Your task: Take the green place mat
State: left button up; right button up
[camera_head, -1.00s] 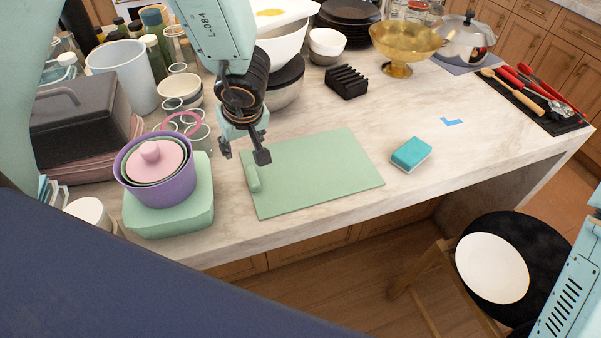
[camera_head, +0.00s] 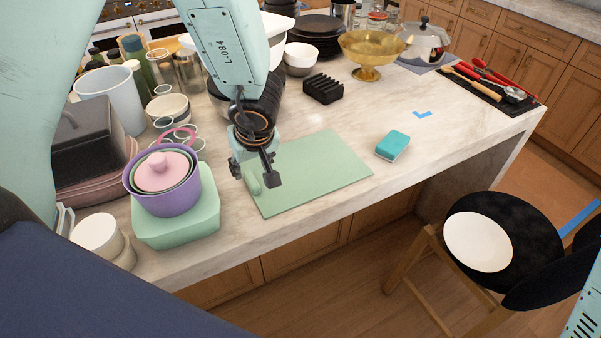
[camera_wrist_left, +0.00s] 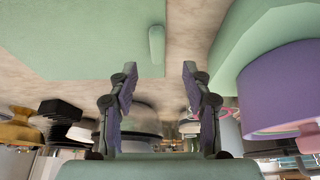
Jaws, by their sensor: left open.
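The green place mat (camera_head: 318,172) lies flat on the marble counter, with a small green roll or handle-like piece (camera_head: 253,184) at its left edge. The mat also shows at the top left of the left wrist view (camera_wrist_left: 70,40), and the roll piece (camera_wrist_left: 156,45) hangs near its edge there. My left gripper (camera_head: 254,172) is open and empty, above the mat's left end near the roll piece. My right gripper is not in view.
A green box (camera_head: 178,228) with a purple pot (camera_head: 180,195) on it stands close left of the mat. A teal sponge (camera_head: 392,146) lies to the right. A black rack (camera_head: 323,89) and bowls stand behind. The counter's front edge is near.

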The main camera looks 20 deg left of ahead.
aim_at(252, 178)
pick_arm(q)
jog(key=x, duration=0.1)
jog(key=b+x, duration=0.1)
jog(key=shift+s+a+f+b, duration=0.15)
jog(key=shift+a+f+b, duration=0.15)
jog(key=shift+a+f, duration=0.05)
jog(key=f, duration=0.1)
jog(key=w+f+b, duration=0.1)
jog(key=f, duration=0.1)
jog(key=w+f+b, duration=0.1)
jog(key=shift+w+a+f, duration=0.25)
jog(key=shift+a+f, duration=0.1)
jog(key=shift+a, duration=0.05)
jog(key=shift+a+f, duration=0.1)
jog(key=shift+a, duration=0.05)
jog(key=shift+s+a, duration=0.1)
jog(key=shift+s, duration=0.1)
jog(key=shift+r, duration=0.2)
jog(key=c, duration=0.3)
jog(key=shift+w+d, duration=0.2)
jog(key=c, duration=0.3)
jog(key=shift+a, duration=0.1)
jog(key=c, duration=0.3)
jog(key=shift+s, duration=0.15)
grip_shut()
